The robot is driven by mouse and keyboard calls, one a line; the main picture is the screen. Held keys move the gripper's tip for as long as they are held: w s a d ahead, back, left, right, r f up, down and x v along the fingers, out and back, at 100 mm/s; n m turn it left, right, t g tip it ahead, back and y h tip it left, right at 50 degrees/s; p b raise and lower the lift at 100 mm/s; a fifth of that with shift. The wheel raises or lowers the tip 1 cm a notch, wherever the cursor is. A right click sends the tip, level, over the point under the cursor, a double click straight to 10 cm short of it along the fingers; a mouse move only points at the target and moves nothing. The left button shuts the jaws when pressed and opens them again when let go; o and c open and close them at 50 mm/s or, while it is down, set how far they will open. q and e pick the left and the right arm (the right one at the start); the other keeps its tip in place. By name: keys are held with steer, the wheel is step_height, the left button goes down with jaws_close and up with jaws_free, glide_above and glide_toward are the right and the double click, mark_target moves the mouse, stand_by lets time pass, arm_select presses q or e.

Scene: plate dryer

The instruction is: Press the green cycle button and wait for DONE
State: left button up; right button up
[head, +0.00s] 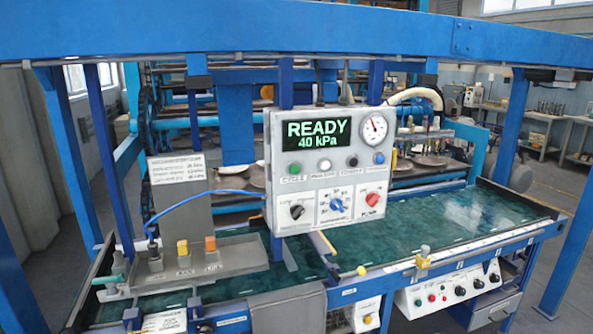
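A grey control box (322,208) stands at the middle of the machine in the head view. Its dark screen (318,134) reads READY and 40 kPa in green letters. The green cycle button (294,168) is at the left end of the button row below the screen, above a label that reads CYCLE. Nothing covers the button. A white, a black and a blue button stand to its right. Neither of my grippers shows in this view.
Blue beams (300,30) cross the top and posts stand at both sides. A green table surface (440,221) spreads below the box. A grey fixture (205,260) with coloured knobs and a blue hose stands left. A gauge (374,128) and knobs share the box.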

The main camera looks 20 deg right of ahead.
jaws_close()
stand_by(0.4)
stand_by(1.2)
